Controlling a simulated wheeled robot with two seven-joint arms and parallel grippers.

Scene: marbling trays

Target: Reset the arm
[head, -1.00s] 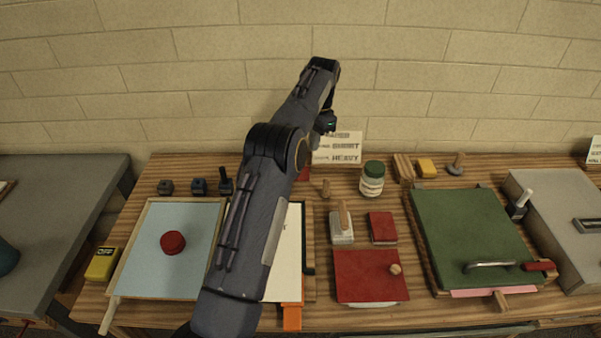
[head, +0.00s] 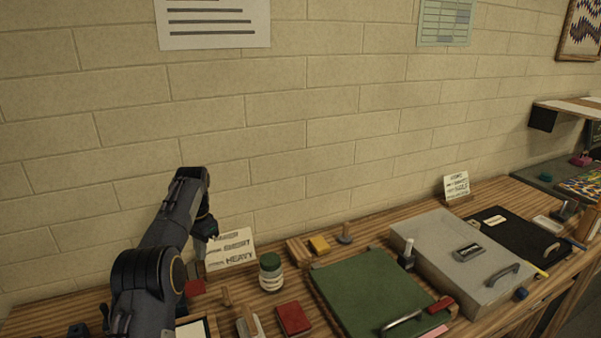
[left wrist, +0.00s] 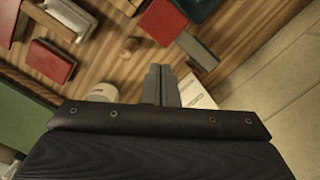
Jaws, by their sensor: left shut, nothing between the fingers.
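My left gripper (left wrist: 160,84) shows in the left wrist view with its two fingers pressed together and nothing between them. It hangs above the wooden bench, near the sign card (left wrist: 196,93) and the jar (left wrist: 103,91). In the head view my left arm rises from the lower left, and the gripper end (head: 207,228) is small and dark in front of the white sign card (head: 232,250) by the wall. My right gripper is in neither view.
A green-lidded jar (head: 270,271), a red block (head: 293,318) and a green board with a handle (head: 368,290) stand right of my arm. A grey case (head: 440,250) and a black tray (head: 505,236) lie further right. The block wall closes off the back.

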